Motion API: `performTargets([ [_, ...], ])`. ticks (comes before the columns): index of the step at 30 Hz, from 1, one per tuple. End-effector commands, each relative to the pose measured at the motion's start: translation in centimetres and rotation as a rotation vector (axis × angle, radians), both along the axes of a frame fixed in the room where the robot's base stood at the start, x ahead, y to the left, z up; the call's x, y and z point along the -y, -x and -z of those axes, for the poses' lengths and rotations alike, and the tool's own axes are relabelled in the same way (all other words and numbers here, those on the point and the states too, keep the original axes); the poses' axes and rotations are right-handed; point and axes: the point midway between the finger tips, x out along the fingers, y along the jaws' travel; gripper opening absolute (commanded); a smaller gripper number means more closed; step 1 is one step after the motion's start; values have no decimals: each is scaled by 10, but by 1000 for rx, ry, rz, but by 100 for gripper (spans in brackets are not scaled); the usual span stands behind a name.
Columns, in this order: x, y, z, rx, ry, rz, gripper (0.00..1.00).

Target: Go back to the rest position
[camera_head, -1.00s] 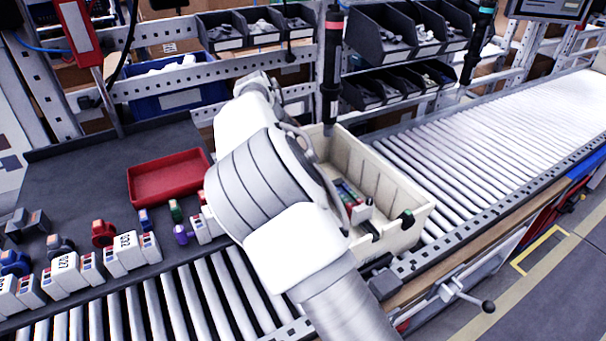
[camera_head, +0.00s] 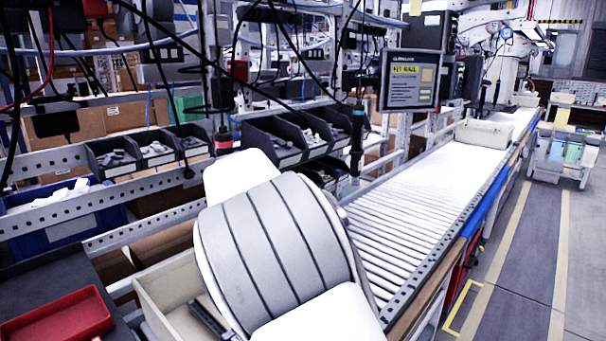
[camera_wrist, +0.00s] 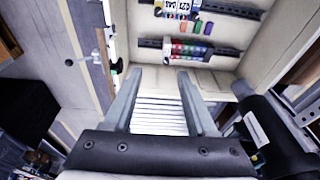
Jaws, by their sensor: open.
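My gripper (camera_wrist: 158,85) shows in the wrist view with its two fingers spread apart and nothing between them. Behind the fingers is the cream crate (camera_wrist: 130,45), with dark rails inside that carry a white labelled block (camera_wrist: 178,8) and a row of coloured parts (camera_wrist: 190,50). I cannot tell the exact gap between fingers and crate. In the head view my arm covers the middle, and my gripper is hidden. Part of the cream crate (camera_head: 170,284) shows at the lower left of my arm.
A red tray (camera_head: 55,318) lies on the dark bench at left. Dark bins (camera_head: 150,150) line the shelf. A hanging screwdriver (camera_head: 356,140) is right of my arm. The roller conveyor (camera_head: 440,185) runs clear to another cream crate (camera_head: 484,134). A monitor (camera_head: 409,80) stands behind.

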Motion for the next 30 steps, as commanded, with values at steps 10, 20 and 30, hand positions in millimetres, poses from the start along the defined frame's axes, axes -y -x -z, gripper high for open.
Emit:
performTargets([
  [10,113,56,-59,-1,-143,-145,57],
  [20,181,141,-91,96,-168,-348,57],
  [30,223,236,-89,219,-35,-565,57],
])
